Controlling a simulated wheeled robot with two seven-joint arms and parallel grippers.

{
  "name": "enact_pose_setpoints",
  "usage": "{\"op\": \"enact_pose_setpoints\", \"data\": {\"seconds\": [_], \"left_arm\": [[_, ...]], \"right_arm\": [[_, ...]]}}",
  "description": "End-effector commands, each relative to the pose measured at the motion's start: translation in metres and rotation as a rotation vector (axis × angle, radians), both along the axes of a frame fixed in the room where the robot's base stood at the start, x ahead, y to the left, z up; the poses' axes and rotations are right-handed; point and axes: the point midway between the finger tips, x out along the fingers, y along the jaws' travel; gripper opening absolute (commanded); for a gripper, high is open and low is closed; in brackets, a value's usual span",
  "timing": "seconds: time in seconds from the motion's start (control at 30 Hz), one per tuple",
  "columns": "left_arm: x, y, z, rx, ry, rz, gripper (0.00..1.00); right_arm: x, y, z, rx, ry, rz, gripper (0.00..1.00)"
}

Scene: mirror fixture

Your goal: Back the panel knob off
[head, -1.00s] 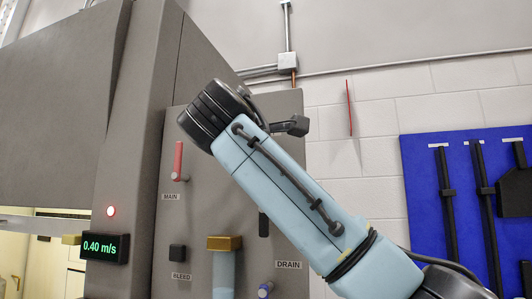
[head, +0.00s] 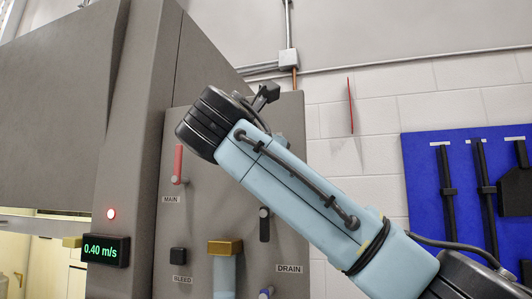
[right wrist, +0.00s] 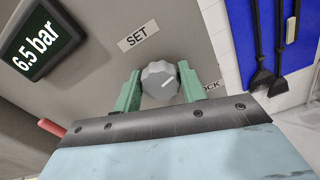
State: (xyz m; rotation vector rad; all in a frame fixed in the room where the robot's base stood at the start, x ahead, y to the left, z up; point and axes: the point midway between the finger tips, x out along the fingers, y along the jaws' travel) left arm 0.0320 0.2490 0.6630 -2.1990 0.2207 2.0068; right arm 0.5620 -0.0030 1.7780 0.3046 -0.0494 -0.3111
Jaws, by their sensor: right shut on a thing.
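The panel knob (right wrist: 158,77) is a grey, lobed knob with a white pointer line, seen in the right wrist view below the SET label (right wrist: 137,36). My right gripper (right wrist: 160,84) has its two green fingers on either side of the knob and is shut on it. The line slants up to the right. In the head view my right arm crosses in front of the grey panel (head: 285,215) and hides the knob and fingers. My left gripper is not in view.
A 6.5 bar display (right wrist: 38,47) sits left of the knob. A blue tool board (head: 418,190) hangs at right.

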Motion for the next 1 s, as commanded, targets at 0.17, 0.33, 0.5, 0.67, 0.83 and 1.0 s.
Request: {"op": "enact_pose_setpoints", "data": {"seconds": [0.17, 0.33, 0.5, 0.67, 0.83, 1.0], "left_arm": [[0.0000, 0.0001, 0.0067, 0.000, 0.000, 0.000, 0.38], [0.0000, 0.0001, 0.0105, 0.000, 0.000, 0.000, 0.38], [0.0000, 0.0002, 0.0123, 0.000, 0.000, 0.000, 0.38], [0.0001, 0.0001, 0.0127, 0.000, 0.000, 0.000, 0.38], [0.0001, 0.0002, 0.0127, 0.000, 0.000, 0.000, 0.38], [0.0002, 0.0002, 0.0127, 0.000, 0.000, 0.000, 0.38]], "right_arm": [[0.0004, 0.0004, -0.0003, -0.161, 0.056, -0.001, 0.18], [0.0008, 0.0006, -0.0008, -0.313, 0.107, -0.002, 0.18], [0.0007, 0.0011, -0.0012, -0.460, 0.154, -0.001, 0.18], [0.0009, 0.0015, -0.0022, -0.578, 0.193, -0.001, 0.18], [0.0010, 0.0016, -0.0024, -0.675, 0.226, -0.001, 0.18], [0.0013, 0.0017, -0.0029, -0.741, 0.248, -0.001, 0.18]]}}
